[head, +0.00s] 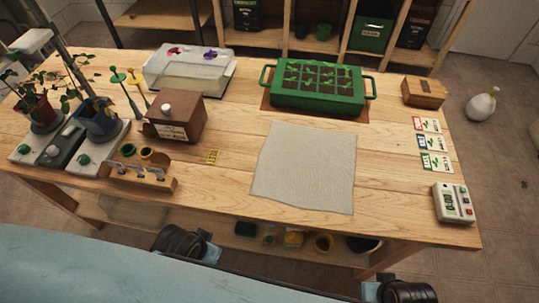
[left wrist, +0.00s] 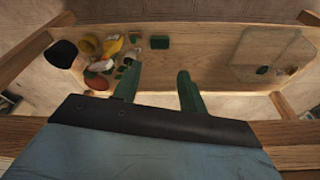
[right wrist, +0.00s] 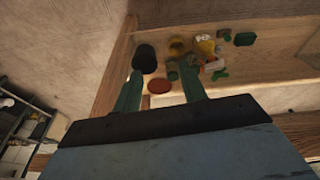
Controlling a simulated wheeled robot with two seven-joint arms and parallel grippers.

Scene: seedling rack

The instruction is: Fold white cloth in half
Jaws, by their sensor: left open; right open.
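The white cloth (head: 305,167) lies flat and spread out on the wooden table, right of the middle, with its near edge close to the table's front edge. Nothing lies on it. In the head view only my dark wrists show below the front edge, the left one near the lower middle and the right one at the lower right. In the left wrist view my left gripper (left wrist: 157,82) has its green fingers apart with nothing between them. In the right wrist view my right gripper (right wrist: 162,85) is also open and empty. Both are apart from the cloth.
A green seedling tray (head: 318,85) stands behind the cloth. A brown box (head: 176,118), a small yellow tag (head: 213,157) and a tool rack (head: 140,175) are to its left. A timer (head: 453,203) and seed packets (head: 434,162) are to its right. A lower shelf (left wrist: 215,50) holds pots.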

